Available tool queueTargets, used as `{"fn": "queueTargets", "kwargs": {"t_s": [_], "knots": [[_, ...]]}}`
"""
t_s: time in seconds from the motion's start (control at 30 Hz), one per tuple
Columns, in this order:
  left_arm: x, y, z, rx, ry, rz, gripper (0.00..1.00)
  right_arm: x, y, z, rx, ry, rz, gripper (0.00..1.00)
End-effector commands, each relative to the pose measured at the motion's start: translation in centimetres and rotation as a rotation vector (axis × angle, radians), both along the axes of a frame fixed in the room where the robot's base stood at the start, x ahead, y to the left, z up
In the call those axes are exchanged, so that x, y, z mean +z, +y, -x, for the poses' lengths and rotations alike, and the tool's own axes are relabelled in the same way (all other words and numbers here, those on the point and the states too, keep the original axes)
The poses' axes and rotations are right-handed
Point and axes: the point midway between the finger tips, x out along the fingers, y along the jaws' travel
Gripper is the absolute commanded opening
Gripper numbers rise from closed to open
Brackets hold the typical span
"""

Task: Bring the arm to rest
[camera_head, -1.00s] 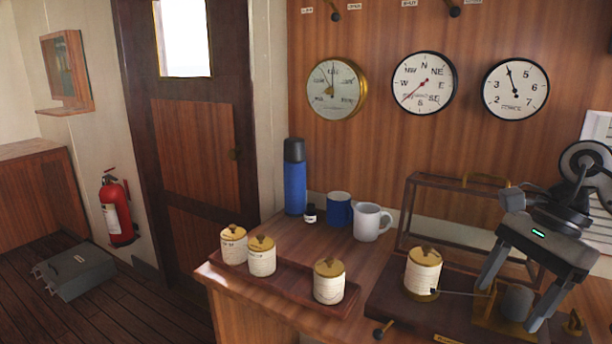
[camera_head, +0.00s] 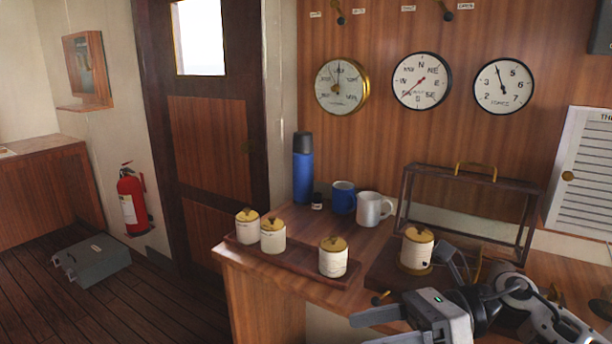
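My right gripper (camera_head: 362,332) comes in from the lower right, low in front of the desk's front edge. Its two fingers point left with a gap between them, and nothing shows in it; the lower finger is partly cut off by the picture's bottom edge. My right arm (camera_head: 540,312) hides part of the dark wooden board (camera_head: 385,268) on the desk. A cream canister with a brass lid (camera_head: 416,250) stands upright on that board, behind and apart from the gripper. My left gripper is not in view.
Three similar canisters (camera_head: 272,236) stand on a long wooden tray (camera_head: 300,264). A blue flask (camera_head: 303,170), blue mug (camera_head: 343,197) and white mug (camera_head: 372,209) stand behind. A wooden frame (camera_head: 463,210) stands at the back right. The floor (camera_head: 110,305) at left is clear around a grey case (camera_head: 92,262).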

Motion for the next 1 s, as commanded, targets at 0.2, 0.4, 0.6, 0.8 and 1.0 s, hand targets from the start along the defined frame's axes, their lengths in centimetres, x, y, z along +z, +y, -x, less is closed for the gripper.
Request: {"fn": "queueTargets", "kwargs": {"t_s": [0.2,0.4,0.6,0.8,1.0], "knots": [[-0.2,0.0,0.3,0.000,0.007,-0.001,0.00,-2.1,2.2,-1.7,-0.425,0.837,-0.648,0.70],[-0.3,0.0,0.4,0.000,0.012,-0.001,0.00,-13.7,-2.8,-0.8,-0.877,1.714,-1.155,0.70],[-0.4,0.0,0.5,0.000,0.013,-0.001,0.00,-24.3,-5.5,6.3,-1.216,2.289,-1.471,0.70],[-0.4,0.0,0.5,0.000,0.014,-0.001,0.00,-28.5,-5.9,11.3,1.247,-2.281,1.450,0.70],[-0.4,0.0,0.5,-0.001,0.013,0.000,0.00,-29.0,-6.0,12.0,1.234,-2.246,1.426,0.70]]}}
